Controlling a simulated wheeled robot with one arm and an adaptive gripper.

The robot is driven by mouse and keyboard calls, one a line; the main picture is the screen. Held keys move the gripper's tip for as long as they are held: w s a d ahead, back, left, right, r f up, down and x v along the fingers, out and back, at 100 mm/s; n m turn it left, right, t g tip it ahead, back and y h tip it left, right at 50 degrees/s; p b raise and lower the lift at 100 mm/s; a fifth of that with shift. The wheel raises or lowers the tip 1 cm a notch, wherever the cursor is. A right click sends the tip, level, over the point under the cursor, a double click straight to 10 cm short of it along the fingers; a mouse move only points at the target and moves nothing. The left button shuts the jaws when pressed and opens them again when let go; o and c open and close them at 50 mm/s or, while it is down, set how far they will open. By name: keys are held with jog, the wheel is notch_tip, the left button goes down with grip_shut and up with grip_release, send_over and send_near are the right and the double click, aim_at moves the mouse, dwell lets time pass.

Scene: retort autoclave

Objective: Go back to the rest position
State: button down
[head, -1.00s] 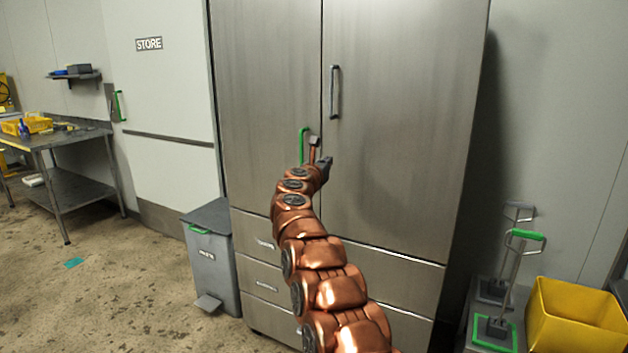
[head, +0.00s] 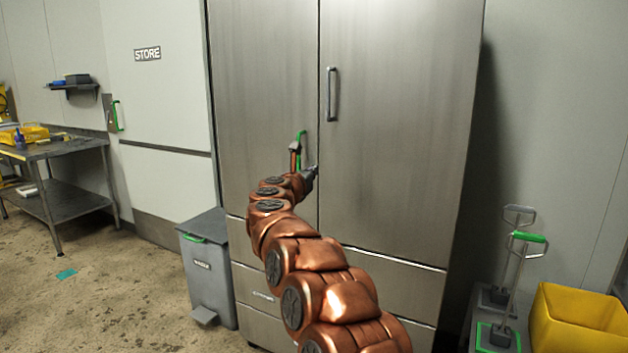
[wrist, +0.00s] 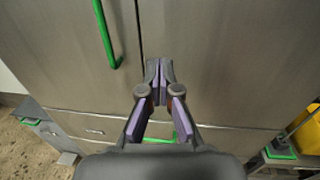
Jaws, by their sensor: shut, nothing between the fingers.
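My gripper (wrist: 158,80) is shut and empty in the wrist view, with its fingertips together in front of the seam between the steel cabinet doors. In the head view, my copper arm reaches up to the steel cabinet (head: 400,150), and the gripper end is partly hidden by the arm's last links. The green door handle (wrist: 106,35) is left of my fingers in the wrist view, apart from them. In the head view this green handle (head: 301,138) shows just above the arm's end. Both cabinet doors look closed.
A grey pedal bin (head: 210,275) stands left of the cabinet. A yellow tub (head: 575,320) and tools with upright handles (head: 520,250) stand at the right. A steel table (head: 60,150) is at the far left. The floor (head: 110,300) between table and bin is mostly clear.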

jog(key=s+a+r+n+y, duration=0.5)
jog(key=n+y, duration=0.4)
jog(key=n, duration=0.6)
jog(key=s+a+f+n+g+y, duration=0.1)
jog(key=s+f+n+g+y, duration=0.25)
jog(key=s+n, duration=0.35)
jog(key=s+d+f+n+g, duration=0.25)
jog(key=s+f+n, duration=0.3)
jog(key=s, duration=0.35)
jog(key=s+d+f+n+g, duration=0.2)
jog(key=s+f+n+g, duration=0.2)
jog(key=s+f, duration=0.4)
jog(key=s+d+f+n+g+h, duration=0.25)
jog(key=s+d+f, duration=0.35)
jog(key=s, duration=0.7)
jog(key=s+d+f+n+g+h, duration=0.2)
jog(key=s+d+f+n+g, duration=0.15)
jog(key=s+d, duration=0.75)
jog(key=s+d+f+n+g+h, duration=0.2)
jog(key=s+d+f+g, duration=0.25)
jog(key=s, duration=1.05)
notch_tip(320, 180, up, 16)
jog(key=w+t+p, duration=0.1)
jog(key=p, duration=1.4)
jog(key=shift+d+t, duration=0.35)
jog(key=shift+d, duration=0.05)
